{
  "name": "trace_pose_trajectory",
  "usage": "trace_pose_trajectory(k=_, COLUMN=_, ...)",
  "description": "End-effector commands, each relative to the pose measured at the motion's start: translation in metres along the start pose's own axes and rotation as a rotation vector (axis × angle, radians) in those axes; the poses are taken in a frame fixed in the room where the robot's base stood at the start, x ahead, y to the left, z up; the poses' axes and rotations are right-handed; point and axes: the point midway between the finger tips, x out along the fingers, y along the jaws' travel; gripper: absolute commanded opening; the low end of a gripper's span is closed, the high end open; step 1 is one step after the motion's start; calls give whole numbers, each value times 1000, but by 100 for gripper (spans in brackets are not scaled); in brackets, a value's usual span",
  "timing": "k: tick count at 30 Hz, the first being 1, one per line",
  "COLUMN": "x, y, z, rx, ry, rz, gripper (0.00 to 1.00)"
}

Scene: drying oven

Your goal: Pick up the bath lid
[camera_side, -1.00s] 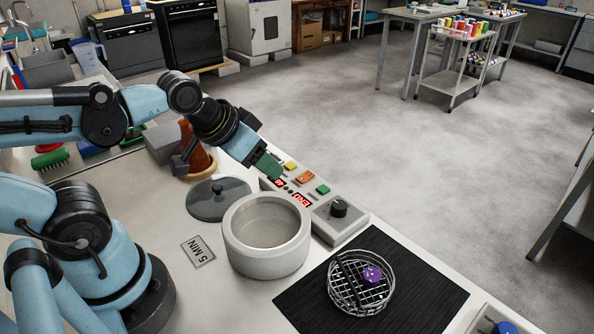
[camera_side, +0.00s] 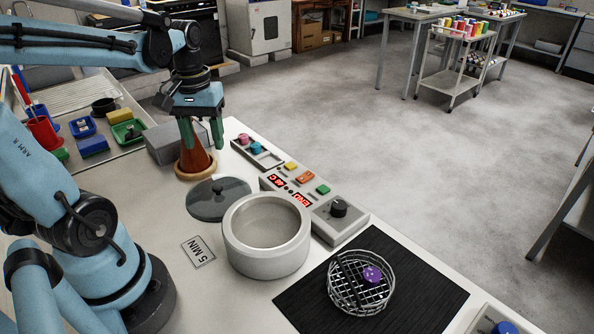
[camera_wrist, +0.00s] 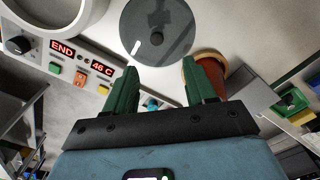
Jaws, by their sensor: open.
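The bath lid (camera_side: 213,208) is a dark grey disc with a black knob, lying flat on the bench beside the white round bath (camera_side: 266,262). The lid (camera_wrist: 136,22) also shows in the wrist view, ahead of the fingertips, with its knob upward. My gripper (camera_side: 202,148) is open and points down, above and behind the lid, by a brown conical vessel (camera_side: 196,163). In the wrist view my gripper (camera_wrist: 162,75) has two green fingers spread apart, with nothing between them.
A control panel (camera_side: 325,222) with red displays reading END and 46 C runs along the bath. A wire basket (camera_side: 346,302) with a purple item stands on a black mat (camera_side: 425,290). A 5 MIN card (camera_side: 198,252) lies near the bath. A grey block (camera_side: 168,143) stands behind.

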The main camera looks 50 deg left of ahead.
Motion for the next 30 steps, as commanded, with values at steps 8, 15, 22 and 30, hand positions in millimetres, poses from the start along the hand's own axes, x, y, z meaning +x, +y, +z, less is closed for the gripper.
trace_pose_trajectory(k=8, x=25, y=-2, z=0, rx=-13, ry=-11, rz=-3, gripper=55)
trace_pose_trajectory(k=15, x=54, y=-1, z=-1, rx=-12, ry=-10, rz=-3, gripper=55)
trace_pose_trajectory(k=22, x=68, y=-1, z=0, rx=-11, ry=-9, rz=-2, gripper=55)
trace_pose_trajectory(k=30, x=83, y=2, z=-1, rx=-10, ry=-9, rz=-2, gripper=55)
